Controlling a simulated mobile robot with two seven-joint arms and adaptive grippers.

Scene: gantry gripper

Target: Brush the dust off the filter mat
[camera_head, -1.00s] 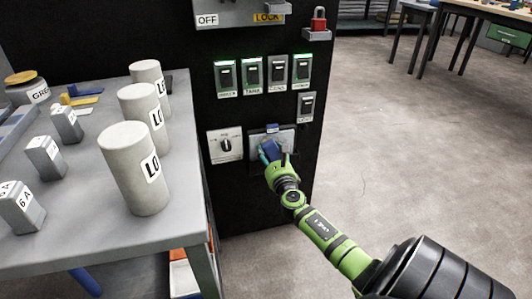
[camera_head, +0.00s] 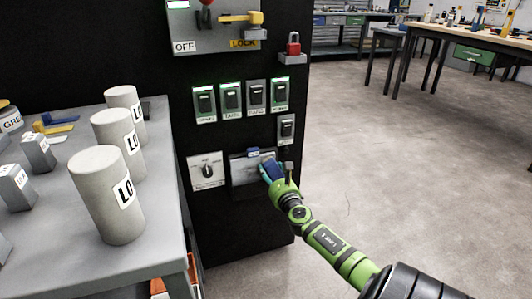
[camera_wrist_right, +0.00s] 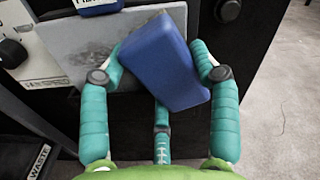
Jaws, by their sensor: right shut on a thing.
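The filter mat (camera_wrist_right: 70,35) is a pale grey panel on the front of the black cabinet, with a speckled darker dust patch (camera_wrist_right: 92,53) at its middle. It also shows in the head view (camera_head: 240,175). My right gripper (camera_head: 271,171) is at its right side, shut on a blue block-shaped brush (camera_wrist_right: 160,60). The brush is tilted in the fingers and covers the right part of the mat. Whether it touches the mat I cannot tell. A blue labelled tab (camera_wrist_right: 95,5) sits at the mat's top edge. My left gripper is out of view.
A fan-speed knob panel (camera_head: 207,171) is left of the mat, with several lit switches (camera_head: 231,98) above. A red padlock (camera_head: 293,45) hangs at upper right. A grey table (camera_head: 160,220) with cylinders stands left. A waste bin (camera_wrist_right: 38,160) is below. Open floor lies right.

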